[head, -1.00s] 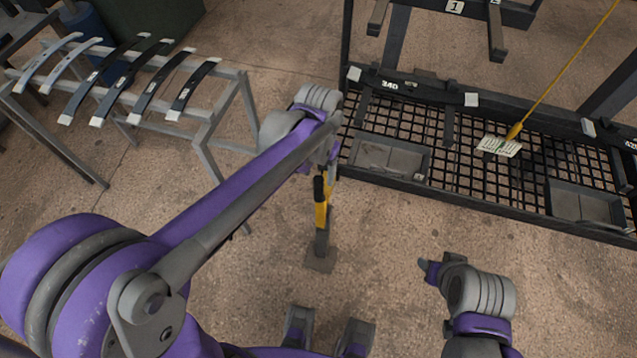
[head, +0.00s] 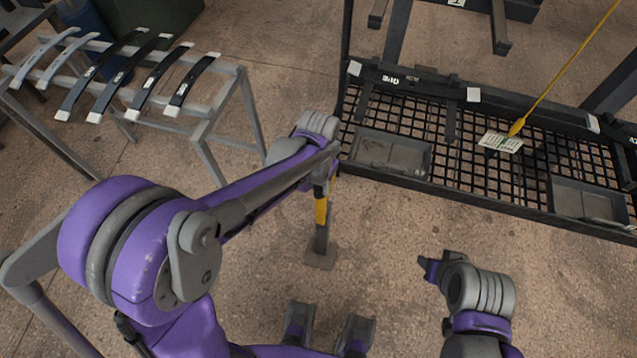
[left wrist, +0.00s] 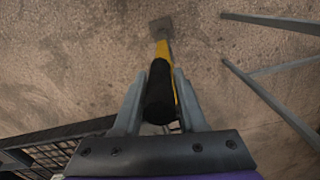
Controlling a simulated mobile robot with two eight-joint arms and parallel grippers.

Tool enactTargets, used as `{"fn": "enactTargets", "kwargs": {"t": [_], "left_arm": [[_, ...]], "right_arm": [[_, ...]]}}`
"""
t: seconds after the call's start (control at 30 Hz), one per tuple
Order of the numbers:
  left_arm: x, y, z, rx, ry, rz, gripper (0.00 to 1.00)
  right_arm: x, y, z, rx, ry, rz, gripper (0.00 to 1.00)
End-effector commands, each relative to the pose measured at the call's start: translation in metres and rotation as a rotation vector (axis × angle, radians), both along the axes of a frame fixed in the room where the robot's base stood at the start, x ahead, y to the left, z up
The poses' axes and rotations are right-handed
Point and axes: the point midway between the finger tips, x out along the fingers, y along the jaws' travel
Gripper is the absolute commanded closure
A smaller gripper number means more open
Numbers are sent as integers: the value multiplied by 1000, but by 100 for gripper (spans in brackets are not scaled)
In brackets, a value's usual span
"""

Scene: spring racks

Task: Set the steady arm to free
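A yellow post (head: 321,211) stands on a small square floor plate (head: 319,260), in front of the grid rack; I take it for the steady arm. In the left wrist view its yellow shaft (left wrist: 162,51) ends in a black grip (left wrist: 159,92) close to the camera. My left gripper (left wrist: 160,72) has one finger on each side of this grip. I cannot tell whether the fingers press on it. In the head view my left gripper (head: 322,180) hides the post's top. My right gripper (head: 427,263) hangs over bare floor, apart from the post; its opening is unclear.
A black grid rack (head: 480,190) with shallow trays (head: 392,153) lies behind and right of the post. A yellow cord (head: 560,75) holds a printed tag (head: 500,142) over it. A grey stand (head: 215,125) with several leaf springs (head: 150,85) is at left.

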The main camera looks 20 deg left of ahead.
Motion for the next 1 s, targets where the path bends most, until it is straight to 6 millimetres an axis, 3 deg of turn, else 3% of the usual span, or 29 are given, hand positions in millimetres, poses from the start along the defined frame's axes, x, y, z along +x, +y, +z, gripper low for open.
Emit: {"fn": "enactTargets", "kwargs": {"t": [0.03,0.2,1.0], "left_arm": [[0,0,0,0,0,0,70],[0,0,0,0,0,0,100],[0,0,0,0,0,0,100]], "right_arm": [[0,0,0,0,0,0,50],[0,0,0,0,0,0,50],[0,0,0,0,0,0,50]]}}
